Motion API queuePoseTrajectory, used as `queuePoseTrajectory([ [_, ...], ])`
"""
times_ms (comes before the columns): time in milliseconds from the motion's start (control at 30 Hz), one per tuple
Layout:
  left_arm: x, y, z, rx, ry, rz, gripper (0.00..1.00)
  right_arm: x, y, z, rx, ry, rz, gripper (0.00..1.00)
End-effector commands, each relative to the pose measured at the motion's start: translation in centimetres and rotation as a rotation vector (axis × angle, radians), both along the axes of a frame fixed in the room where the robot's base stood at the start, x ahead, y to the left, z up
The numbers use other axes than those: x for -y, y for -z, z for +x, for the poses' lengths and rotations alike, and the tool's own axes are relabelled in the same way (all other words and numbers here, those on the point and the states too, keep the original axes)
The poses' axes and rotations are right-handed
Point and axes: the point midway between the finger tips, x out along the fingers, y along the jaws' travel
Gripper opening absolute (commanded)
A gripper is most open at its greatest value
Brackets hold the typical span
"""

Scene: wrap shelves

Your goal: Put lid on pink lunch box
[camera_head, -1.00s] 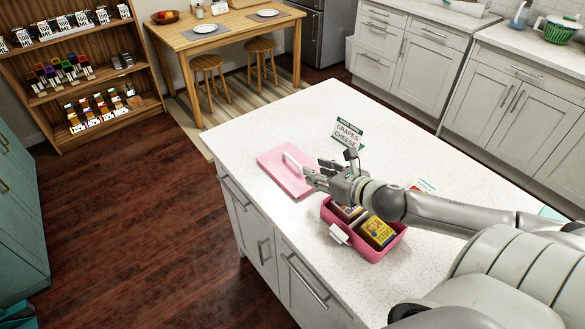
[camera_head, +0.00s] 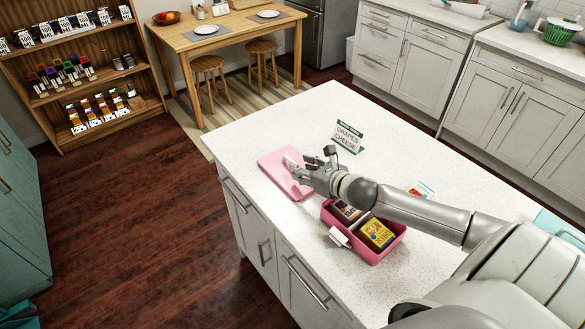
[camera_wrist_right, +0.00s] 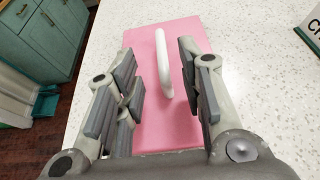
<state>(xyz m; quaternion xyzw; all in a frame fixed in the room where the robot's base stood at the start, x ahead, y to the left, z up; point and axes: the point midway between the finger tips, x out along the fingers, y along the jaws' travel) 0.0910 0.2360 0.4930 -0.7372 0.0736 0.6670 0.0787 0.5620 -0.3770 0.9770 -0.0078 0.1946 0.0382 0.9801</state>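The pink lid (camera_head: 272,160) lies flat on the white counter, with a white handle (camera_head: 290,163) standing up from it. My right gripper (camera_head: 305,170) is over the lid. In the right wrist view the gripper (camera_wrist_right: 160,85) is open, with the white handle (camera_wrist_right: 162,62) between its spread fingers and apart from both. The pink lid (camera_wrist_right: 185,125) shows below it. The pink lunch box (camera_head: 372,256) stands open on the counter, nearer than the lid, with a yellow box (camera_head: 377,233) and a dark box (camera_head: 348,210) inside. My left gripper is not in view.
A sign reading grapes and cheese (camera_head: 348,135) stands on the counter behind the gripper. A small white tag (camera_head: 339,237) is at the lunch box's left side. A small card (camera_head: 420,190) lies beyond my right arm.

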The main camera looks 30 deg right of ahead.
Motion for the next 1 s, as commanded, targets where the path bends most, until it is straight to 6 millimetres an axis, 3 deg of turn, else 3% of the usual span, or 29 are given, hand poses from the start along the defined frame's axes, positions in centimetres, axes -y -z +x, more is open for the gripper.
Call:
queuePoseTrajectory([
  [300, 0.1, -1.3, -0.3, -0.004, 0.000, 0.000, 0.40, 0.0, 1.0, 3.2, 0.001, 0.002, 0.002, 0.36],
  [633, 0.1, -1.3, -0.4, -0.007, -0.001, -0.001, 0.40, -0.1, 1.3, 3.5, 0.000, -0.001, -0.001, 0.36],
  [900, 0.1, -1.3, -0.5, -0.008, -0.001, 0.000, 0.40, -0.1, 1.3, 3.5, 0.000, -0.001, -0.001, 0.02],
  [1000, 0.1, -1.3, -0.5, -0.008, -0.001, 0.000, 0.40, -0.1, 1.3, 3.5, 0.000, -0.001, -0.001, 0.00],
])
